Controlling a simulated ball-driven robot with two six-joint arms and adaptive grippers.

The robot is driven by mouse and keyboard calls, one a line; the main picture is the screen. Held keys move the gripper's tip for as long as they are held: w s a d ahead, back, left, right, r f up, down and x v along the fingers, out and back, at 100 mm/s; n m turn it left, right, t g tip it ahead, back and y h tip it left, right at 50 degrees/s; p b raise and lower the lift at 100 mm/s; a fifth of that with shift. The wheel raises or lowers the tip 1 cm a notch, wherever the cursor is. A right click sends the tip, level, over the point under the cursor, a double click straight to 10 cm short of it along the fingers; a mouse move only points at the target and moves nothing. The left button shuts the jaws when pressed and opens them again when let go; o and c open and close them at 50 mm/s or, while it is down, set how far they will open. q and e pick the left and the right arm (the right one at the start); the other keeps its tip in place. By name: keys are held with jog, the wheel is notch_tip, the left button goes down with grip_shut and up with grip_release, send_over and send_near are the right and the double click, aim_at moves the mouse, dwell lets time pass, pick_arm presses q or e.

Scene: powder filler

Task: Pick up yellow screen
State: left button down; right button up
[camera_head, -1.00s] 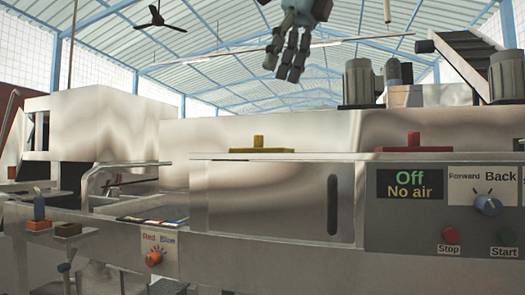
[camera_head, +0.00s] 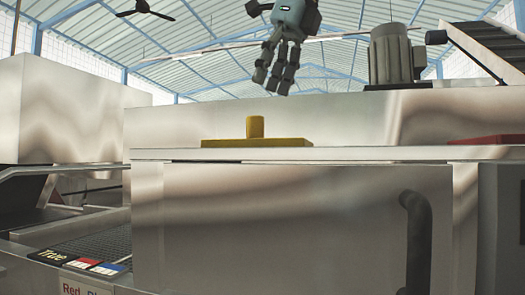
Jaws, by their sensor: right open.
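The yellow screen (camera_head: 257,141) is a flat yellow plate with a short upright knob. It rests on the metal ledge on top of the machine, near the middle of the head view. My right gripper (camera_head: 277,82) hangs down from the top of the view, with its grey fingers pointing down. It is open and empty, above the yellow knob and apart from it. How far it is in depth from the knob is hard to tell. My left gripper is not in view.
A red plate (camera_head: 490,140) lies on the same ledge at the right edge. A dark handle (camera_head: 416,240) sticks out from the machine front. A grey motor (camera_head: 391,55) and a conveyor (camera_head: 487,50) stand behind on the right. The ledge between the plates is clear.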

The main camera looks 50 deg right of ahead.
aim_at(258, 121)
jog(key=x, duration=0.2)
jog(key=shift+a+f, duration=0.2)
jog(key=shift+f, duration=0.15)
jog(key=shift+w+f, duration=0.25)
jog(key=shift+f, duration=0.35)
jog(key=x, duration=0.3)
jog(key=shift+s+a+f, duration=0.15)
jog(key=shift+s+f, duration=0.05)
jog(key=shift+f, duration=0.25)
jog(key=shift+w+f, duration=0.25)
jog(key=shift+f, duration=0.1)
jog(key=shift+s, duration=0.1)
jog(key=shift+c, duration=0.3)
jog(key=shift+c, duration=1.1)
grip_shut()
